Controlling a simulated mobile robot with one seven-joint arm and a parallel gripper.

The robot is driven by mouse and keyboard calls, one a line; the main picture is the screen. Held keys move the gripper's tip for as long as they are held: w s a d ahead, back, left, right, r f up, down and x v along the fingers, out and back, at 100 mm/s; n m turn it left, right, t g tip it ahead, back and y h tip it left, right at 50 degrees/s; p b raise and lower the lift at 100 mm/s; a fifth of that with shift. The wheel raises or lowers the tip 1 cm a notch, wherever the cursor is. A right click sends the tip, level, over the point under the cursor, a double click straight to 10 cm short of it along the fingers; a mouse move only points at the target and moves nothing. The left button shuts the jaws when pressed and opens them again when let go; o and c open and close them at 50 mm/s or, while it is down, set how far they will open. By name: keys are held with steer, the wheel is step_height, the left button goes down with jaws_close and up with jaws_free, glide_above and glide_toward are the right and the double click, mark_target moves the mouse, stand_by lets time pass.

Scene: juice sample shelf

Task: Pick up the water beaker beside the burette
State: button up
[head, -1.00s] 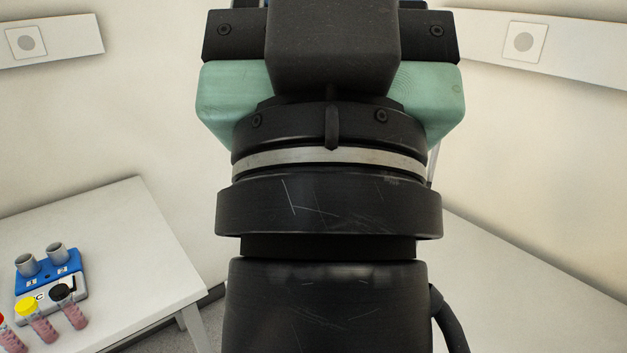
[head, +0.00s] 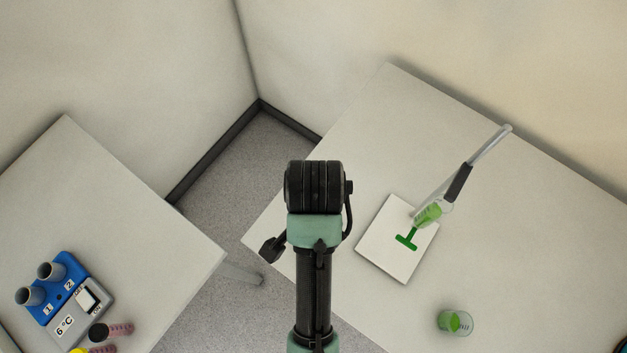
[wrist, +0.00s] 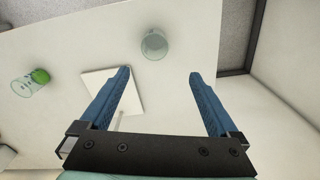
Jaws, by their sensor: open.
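A clear, colourless beaker (wrist: 154,44), the water beaker, stands on the white table in the wrist view, just past the fingertips and between them sideways. My gripper (wrist: 158,73) is open and empty, its two blue fingers spread and apart from the beaker. In the head view I cannot see this beaker; my arm covers that part of the table. The burette (head: 458,184), with a dark clamp and green liquid low down, rises over a white base plate (head: 386,252). The plate also shows beside the left finger in the wrist view (wrist: 98,82).
A second beaker with green contents (head: 455,322) stands right of the plate; the wrist view shows it at left (wrist: 28,84). Another table on the left holds a blue holder (head: 62,283) with grey cups, a grey meter (head: 76,318) and colour-capped tubes. Walls close in behind.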

steer(key=f, duration=0.5)
steer(key=s+f+b, duration=0.1)
steer(key=f, duration=0.1)
steer(key=shift+s+d+f, duration=0.1)
steer(key=shift+f, duration=0.1)
steer(key=shift+f+p, duration=0.6)
steer(key=shift+f, duration=2.25)
steer(key=c, duration=1.5)
steer(key=shift+o, duration=0.2)
